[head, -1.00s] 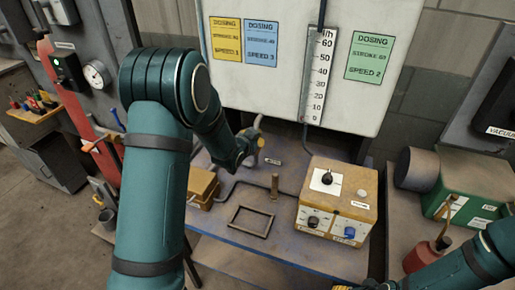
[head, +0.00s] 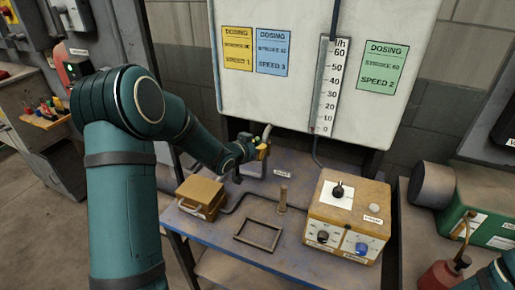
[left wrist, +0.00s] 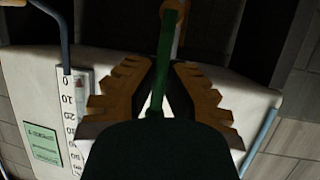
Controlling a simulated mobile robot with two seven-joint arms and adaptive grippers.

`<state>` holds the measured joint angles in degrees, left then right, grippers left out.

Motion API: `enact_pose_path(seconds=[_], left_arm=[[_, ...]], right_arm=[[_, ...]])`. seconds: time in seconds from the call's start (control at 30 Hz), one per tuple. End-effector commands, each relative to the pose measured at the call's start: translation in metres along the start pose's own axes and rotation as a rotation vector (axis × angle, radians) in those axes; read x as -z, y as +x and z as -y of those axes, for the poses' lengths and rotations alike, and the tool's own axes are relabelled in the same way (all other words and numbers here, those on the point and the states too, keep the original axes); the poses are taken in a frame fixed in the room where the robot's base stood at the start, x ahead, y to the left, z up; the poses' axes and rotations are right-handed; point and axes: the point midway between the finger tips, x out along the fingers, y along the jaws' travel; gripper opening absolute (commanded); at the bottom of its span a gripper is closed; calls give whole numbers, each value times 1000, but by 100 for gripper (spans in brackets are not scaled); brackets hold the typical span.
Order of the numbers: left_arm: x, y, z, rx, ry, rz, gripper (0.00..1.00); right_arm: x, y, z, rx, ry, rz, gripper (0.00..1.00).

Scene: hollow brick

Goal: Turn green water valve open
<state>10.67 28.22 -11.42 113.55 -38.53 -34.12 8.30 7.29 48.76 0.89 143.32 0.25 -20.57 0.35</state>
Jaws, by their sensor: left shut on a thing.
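My left gripper (head: 258,153) reaches to the back of the blue bench, below the white panel. In the left wrist view, its two orange-brown ridged fingers (left wrist: 160,88) close from both sides on a slim green valve handle (left wrist: 164,50). The handle runs up from between the fingers towards a pale pipe. In the head view the gripper hides the handle; a short pale pipe end (head: 267,131) shows just above it.
On the bench (head: 220,237) stand a yellow control box (head: 349,213) with knobs, a small tan box (head: 200,195), a dark square frame (head: 258,234) and a short brass post (head: 283,199). A scale (head: 328,90) hangs on the panel. A green box (head: 480,205) stands right.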

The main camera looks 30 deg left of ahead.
Motion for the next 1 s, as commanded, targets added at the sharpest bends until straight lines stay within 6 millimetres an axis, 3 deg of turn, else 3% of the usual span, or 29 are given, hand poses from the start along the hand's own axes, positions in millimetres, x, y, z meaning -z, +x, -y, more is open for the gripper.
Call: enact_pose_path(seconds=[0.17,0.2,0.27,0.3,0.67,0.77,1.0], left_arm=[[0,0,1,2,0,0,0],[0,0,1,2,0,1,18],[0,0,1,2,0,1,39],[-1,0,1,2,0,1,41],[0,-4,1,2,0,0,41],[0,-16,1,3,0,0,41],[0,-64,1,3,0,0,41]], right_arm=[[0,0,0,0,0,0,47],[0,0,0,0,0,0,47],[0,0,0,0,0,0,47],[0,0,0,0,0,0,47],[0,0,0,0,0,-1,47],[0,0,0,0,0,0,47],[0,0,0,0,0,0,47]])
